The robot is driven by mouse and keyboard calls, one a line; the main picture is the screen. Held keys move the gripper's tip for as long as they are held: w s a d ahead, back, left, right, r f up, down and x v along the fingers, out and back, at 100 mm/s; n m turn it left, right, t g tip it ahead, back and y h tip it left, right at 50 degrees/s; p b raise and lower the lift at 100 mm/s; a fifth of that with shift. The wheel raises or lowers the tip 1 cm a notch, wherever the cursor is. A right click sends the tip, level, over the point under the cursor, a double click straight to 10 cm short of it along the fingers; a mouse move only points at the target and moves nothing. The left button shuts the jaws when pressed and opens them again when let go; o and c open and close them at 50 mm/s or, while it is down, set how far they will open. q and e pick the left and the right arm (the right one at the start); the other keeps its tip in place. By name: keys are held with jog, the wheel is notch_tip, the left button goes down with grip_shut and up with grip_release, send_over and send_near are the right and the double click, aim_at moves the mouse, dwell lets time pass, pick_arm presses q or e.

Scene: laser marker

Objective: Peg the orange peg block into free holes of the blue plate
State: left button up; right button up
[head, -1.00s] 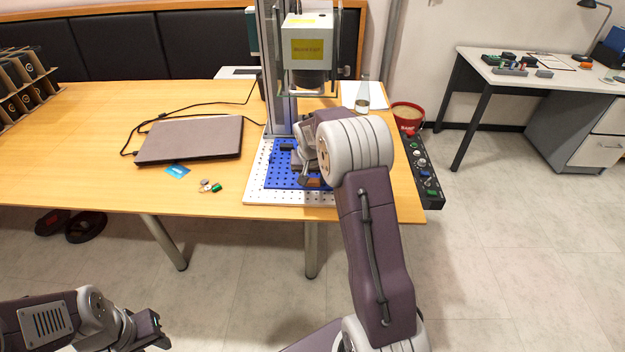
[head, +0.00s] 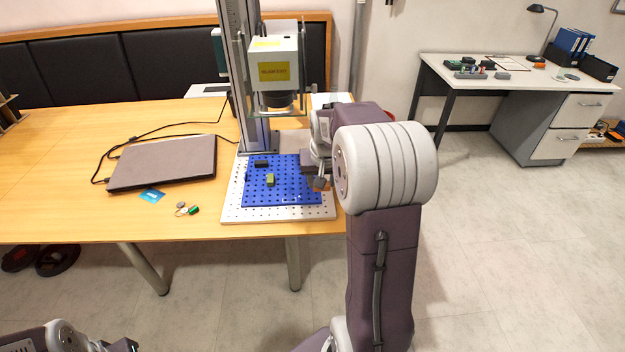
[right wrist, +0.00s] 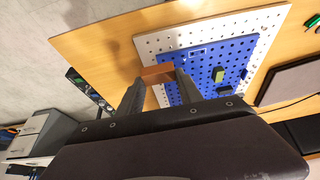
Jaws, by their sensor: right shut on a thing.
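The blue plate (head: 300,192), full of holes, lies on a white perforated board (head: 232,208) on the wooden table. An olive-green block (head: 270,180) and a black block (head: 261,164) sit on it. My right gripper (head: 320,184) is at the plate's right edge. In the right wrist view its fingers are shut on the orange peg block (right wrist: 157,73), near the edge of the blue plate (right wrist: 232,52). The orange block is not clearly visible in the head view, and its pegs cannot be made out. My left gripper (head: 122,345) is at the bottom edge, partly cut off.
The laser marker (head: 275,72) and its column (head: 240,80) stand behind the plate. A closed laptop (head: 163,162), blue card (head: 152,195) and keys with a green tag (head: 188,210) lie to the left. Open table lies between these and the board.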

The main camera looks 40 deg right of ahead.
dwell(0.6)
jog(key=b, duration=0.1)
send_over(289, 197)
jog(key=s, duration=0.1)
jog(key=f, duration=0.7)
jog(key=shift+s+a, duration=0.15)
jog(key=shift+a, duration=0.1)
notch_tip(289, 197, down, 2)
jog(key=shift+f+b, duration=0.2)
jog(key=shift+b, duration=0.15)
jog(key=shift+f, duration=0.55)
jog(key=shift+f, duration=0.2)
jog(key=o, duration=1.3)
